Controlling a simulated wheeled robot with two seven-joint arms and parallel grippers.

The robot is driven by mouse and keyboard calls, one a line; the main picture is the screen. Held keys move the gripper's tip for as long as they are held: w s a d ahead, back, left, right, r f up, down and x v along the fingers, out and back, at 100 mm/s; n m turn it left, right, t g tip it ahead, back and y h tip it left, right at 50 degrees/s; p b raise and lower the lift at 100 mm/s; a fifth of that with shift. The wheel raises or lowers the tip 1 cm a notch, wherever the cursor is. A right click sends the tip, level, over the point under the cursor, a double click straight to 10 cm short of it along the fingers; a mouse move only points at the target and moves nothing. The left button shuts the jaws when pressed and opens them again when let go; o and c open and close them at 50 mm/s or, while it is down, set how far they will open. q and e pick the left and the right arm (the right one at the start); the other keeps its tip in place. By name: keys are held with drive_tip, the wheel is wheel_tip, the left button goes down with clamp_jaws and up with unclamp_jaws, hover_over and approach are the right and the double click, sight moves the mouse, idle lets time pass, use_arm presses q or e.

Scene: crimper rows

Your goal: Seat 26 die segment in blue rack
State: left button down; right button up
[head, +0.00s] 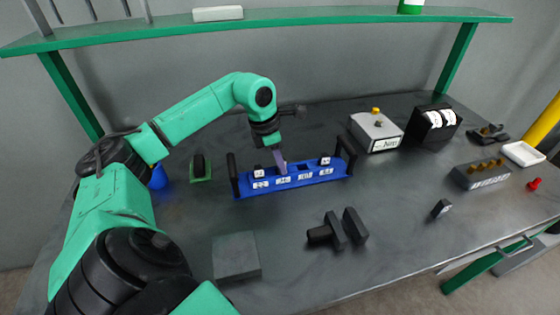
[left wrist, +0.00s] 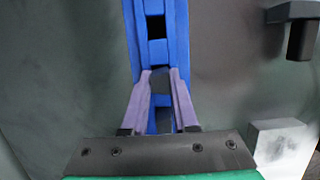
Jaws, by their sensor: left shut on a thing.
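The blue rack (head: 215,190) is not at that spot alone; it is a long blue rack with black end handles and a row of white labels on its front.

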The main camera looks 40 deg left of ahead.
use_arm(q)
drive_tip(key=shift+f, duration=0.25)
drive_tip(key=c, duration=0.6)
unclamp_jaws()
drive_tip(key=shift+s, duration=0.1)
drive_tip(key=p+v, duration=0.1)
drive_tip(key=v, duration=1.3)
drive_tip(key=shift+r, duration=0.3)
drive_tip(key=shift+s+a+f, duration=0.1)
